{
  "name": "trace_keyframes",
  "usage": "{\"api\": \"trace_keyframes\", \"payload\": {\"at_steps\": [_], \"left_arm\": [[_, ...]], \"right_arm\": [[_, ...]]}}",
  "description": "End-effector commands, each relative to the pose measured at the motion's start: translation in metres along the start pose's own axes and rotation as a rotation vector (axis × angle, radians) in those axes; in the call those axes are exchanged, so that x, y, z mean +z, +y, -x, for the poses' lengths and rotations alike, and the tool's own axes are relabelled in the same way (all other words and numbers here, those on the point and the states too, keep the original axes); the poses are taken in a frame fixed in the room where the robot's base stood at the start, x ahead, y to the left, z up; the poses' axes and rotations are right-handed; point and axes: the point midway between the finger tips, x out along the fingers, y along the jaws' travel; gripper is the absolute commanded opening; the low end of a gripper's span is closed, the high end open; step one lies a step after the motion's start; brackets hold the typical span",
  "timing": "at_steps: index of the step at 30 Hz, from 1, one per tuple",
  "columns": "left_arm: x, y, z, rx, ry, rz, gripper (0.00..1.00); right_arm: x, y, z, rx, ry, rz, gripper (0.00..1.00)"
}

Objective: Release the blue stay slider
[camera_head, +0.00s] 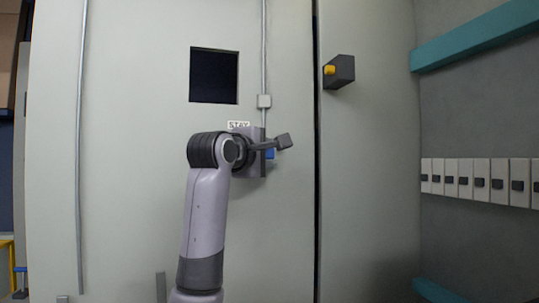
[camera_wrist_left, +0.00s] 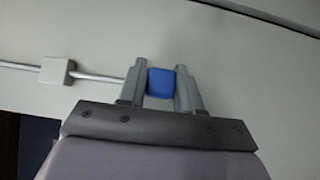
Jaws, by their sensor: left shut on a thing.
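The blue stay slider (camera_wrist_left: 161,83) shows in the left wrist view as a small blue block between the two fingers of my left gripper (camera_wrist_left: 160,85). The fingers are closed on its two sides. In the head view only a small patch of the blue slider (camera_head: 270,154) shows, beside the gripper, because my arm and hand cover most of it. My left gripper (camera_head: 270,146) is at the wall panel, just below a sign (camera_head: 238,125) reading STAY. The grey box behind the hand (camera_head: 251,171) is partly hidden. My right gripper is not in view.
A dark square opening (camera_head: 214,75) is above the hand. Right of a dark gap, a dark box with a yellow knob (camera_head: 329,70) sticks out. A row of white switches (camera_head: 480,183) lines the right wall.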

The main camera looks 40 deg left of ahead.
Motion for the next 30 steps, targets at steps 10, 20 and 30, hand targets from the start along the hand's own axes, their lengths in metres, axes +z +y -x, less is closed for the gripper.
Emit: {"api": "trace_keyframes", "payload": {"at_steps": [10,20,30], "left_arm": [[0.001,-0.005,-0.001,-0.013,-0.003,-0.001,0.55],[0.001,-0.005,0.03,-0.008,-0.003,0.0,0.55],[0.001,-0.005,0.069,-0.013,-0.004,0.0,0.55]], "right_arm": [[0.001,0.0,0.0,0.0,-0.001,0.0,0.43],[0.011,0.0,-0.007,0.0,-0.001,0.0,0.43],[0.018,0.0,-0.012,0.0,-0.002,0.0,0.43]]}}
